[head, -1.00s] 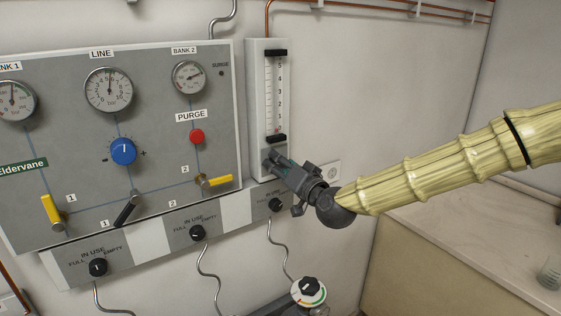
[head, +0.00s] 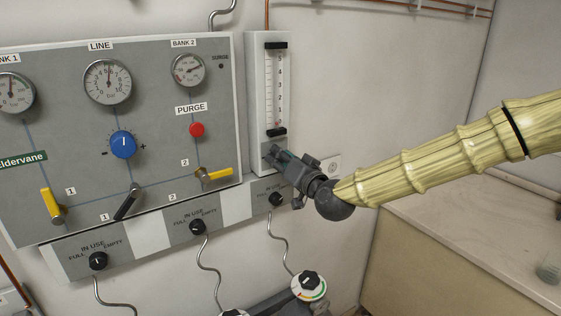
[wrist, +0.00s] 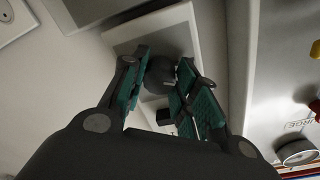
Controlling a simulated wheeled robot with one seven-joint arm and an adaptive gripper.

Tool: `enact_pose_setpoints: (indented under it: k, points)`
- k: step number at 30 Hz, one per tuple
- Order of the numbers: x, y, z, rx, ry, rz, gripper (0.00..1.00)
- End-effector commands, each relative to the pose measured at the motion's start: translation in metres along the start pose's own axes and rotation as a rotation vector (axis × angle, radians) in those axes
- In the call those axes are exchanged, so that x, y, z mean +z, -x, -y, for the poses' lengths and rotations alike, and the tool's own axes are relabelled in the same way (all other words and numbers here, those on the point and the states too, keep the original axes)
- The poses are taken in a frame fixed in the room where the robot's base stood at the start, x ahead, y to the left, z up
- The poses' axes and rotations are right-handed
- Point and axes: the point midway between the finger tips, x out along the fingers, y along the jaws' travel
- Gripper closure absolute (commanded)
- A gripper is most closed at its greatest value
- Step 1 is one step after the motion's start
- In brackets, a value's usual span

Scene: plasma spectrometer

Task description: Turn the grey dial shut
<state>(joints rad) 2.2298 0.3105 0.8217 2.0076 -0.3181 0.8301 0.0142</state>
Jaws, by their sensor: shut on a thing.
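The grey dial (wrist: 161,74) is a dark round knob low on the tall white flow gauge (wrist: 180,30). In the wrist view it sits between the far ends of my gripper's green-padded fingers (wrist: 160,80), which are shut on it. In the head view my gripper (head: 277,156) is at the foot of the flow gauge (head: 270,95), just below its lower black block. There my fingers hide the dial. I cannot read how far the dial is turned.
Left of the gauge is a grey panel (head: 75,125) with a blue knob (head: 123,144), a red purge button (head: 197,129) and a yellow lever (head: 214,175) close by. A black knob (head: 277,198) lies just below my gripper. A bench (head: 470,235) stands at right.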

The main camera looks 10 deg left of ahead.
Motion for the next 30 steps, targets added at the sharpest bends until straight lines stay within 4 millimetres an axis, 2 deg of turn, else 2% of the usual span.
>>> enact_pose_setpoints:
  k: [18, 30]
  points:
    - [0.0054, 0.0, -0.003, -0.012, 0.429, -0.014, 0.94]
    - [0.0033, 0.0001, -0.0027, -0.015, 0.585, -0.018, 0.94]
